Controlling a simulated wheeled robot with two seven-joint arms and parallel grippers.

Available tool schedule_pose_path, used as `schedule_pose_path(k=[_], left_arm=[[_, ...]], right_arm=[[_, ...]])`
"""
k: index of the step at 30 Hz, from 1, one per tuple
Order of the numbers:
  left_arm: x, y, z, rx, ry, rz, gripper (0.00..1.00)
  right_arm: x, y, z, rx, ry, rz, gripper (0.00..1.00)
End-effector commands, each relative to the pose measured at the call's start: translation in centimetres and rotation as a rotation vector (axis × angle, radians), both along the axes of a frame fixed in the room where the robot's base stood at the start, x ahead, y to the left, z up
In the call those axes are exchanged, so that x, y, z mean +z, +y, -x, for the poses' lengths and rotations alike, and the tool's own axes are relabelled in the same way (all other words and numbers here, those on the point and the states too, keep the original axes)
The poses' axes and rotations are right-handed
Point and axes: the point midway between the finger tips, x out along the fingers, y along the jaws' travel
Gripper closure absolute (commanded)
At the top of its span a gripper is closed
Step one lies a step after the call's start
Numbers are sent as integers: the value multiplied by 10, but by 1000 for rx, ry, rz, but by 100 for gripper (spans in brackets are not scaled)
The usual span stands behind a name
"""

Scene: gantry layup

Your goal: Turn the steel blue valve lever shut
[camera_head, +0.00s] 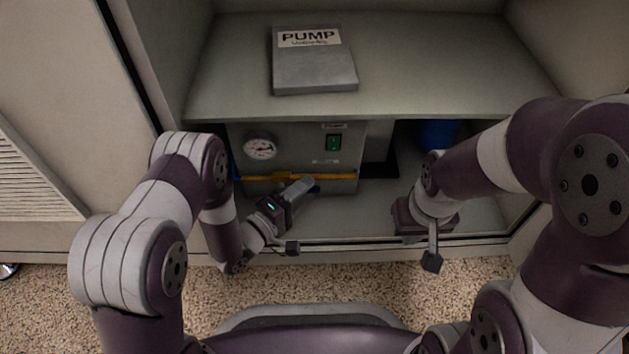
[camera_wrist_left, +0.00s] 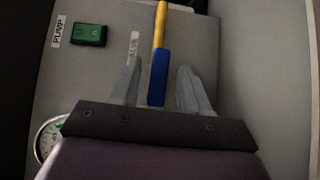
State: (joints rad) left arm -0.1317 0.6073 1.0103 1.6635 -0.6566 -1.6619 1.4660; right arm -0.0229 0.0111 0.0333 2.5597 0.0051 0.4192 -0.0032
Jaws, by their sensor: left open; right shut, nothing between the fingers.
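The blue valve lever (camera_wrist_left: 158,78) lies in line with the yellow pipe (camera_wrist_left: 160,25) in the left wrist view. In the head view only a small bit of the lever (camera_head: 316,189) shows by my left fingertips, just below the pipe (camera_head: 335,177). My left gripper (camera_head: 305,186) is open, with one finger on each side of the lever. Its fingers also show in the left wrist view (camera_wrist_left: 158,85), with gaps between them and the lever. My right gripper (camera_head: 412,222) is shut and empty, at the right front of the cabinet; its fingertips are mostly hidden.
The grey pump unit (camera_head: 290,145) carries a round gauge (camera_head: 260,147) and a green switch (camera_head: 333,142). A shelf (camera_head: 420,70) above it holds a PUMP-labelled box (camera_head: 314,72). A blue object (camera_head: 437,133) stands at the back right.

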Motion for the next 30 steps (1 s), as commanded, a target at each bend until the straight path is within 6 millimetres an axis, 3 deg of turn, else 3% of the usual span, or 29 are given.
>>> schedule_pose_path(k=[5, 9, 20, 30], left_arm=[[0, 0, 0, 0, 0, 0, 54], [0, 0, 0, 0, 0, 0, 100], [2, 0, 0, 0, 1, -30, 100], [-2, 2, 0, 0, 2, -245, 100]], right_arm=[[0, 0, 0, 0, 0, 0, 100], [0, 0, 0, 0, 0, 0, 100], [9, 0, 0, 0, 0, 0, 100], [53, 0, 0, 0, 0, 0, 100]])
